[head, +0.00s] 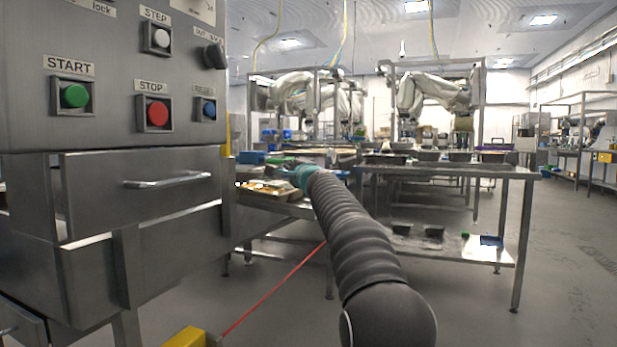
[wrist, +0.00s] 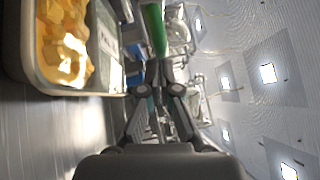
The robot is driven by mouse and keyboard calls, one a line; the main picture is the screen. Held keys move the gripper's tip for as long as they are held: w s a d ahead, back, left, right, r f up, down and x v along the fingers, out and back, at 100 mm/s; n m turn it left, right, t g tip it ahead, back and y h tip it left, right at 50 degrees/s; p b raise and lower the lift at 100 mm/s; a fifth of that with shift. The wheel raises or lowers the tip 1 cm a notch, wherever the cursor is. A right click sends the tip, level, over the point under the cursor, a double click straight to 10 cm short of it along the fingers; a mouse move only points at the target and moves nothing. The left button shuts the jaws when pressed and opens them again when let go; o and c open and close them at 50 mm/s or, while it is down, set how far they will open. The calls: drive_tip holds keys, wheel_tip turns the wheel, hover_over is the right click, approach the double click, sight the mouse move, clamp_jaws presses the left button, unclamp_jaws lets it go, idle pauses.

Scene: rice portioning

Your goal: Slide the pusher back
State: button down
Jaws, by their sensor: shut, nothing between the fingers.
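I cannot tell for certain which part is the pusher. A steel drawer-like front with a bar handle (head: 167,180) sits under the button panel in the head view. My gripper (head: 291,169) is small and partly hidden at the end of my arm, to the right of that handle and apart from it. In the wrist view my gripper (wrist: 160,78) is shut, with nothing between its fingers. A green bar-like thing (wrist: 154,28) shows just beyond the fingertips; whether they touch it is unclear. A tray (wrist: 105,93) of yellow-orange food lies left of the fingers.
The control panel (head: 120,110) fills the left of the head view. A steel table (head: 450,172) with black trays stands to the right. A red line (head: 275,290) runs low from a yellow block (head: 186,338). The floor at the right is clear.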

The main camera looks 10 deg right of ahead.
drive_tip(key=d+v, duration=0.1)
drive_tip(key=v, duration=0.3)
drive_tip(key=b+v, duration=0.1)
drive_tip(key=v, duration=0.2)
drive_tip(key=d+b+v, duration=0.1)
drive_tip(key=v, duration=0.3)
drive_tip(key=shift+d+f, duration=0.1)
drive_tip(key=shift+d, duration=0.25)
drive_tip(key=shift+s+a, duration=0.1)
drive_tip(key=shift+s, duration=0.25)
drive_tip(key=s+a+f+n+g+y+p, duration=0.1)
drive_tip(key=s+a+f+n+g+p, duration=0.1)
drive_tip(key=s+a+n, duration=0.35)
drive_tip(key=s+a+f+n+g+y+p, duration=0.1)
drive_tip(key=s+a+f+n+g+p, duration=0.15)
drive_tip(key=s, duration=0.55)
drive_tip(key=s+a+f+n+g+y+p, duration=0.1)
drive_tip(key=s+a+f+n+g, duration=0.2)
drive_tip(key=s, duration=0.4)
drive_tip(key=s+d+f+n+g+h+p, duration=0.2)
drive_tip(key=s+f, duration=0.7)
drive_tip(key=s, duration=0.5)
drive_tip(key=s+d+f+n+g+h+p, duration=0.3)
drive_tip(key=s+f, duration=0.7)
drive_tip(key=s, duration=0.4)
drive_tip(key=shift+s+n+g+h, duration=0.15)
drive_tip(key=shift+n+g+h, duration=0.45)
drive_tip(key=shift+n, duration=0.3)
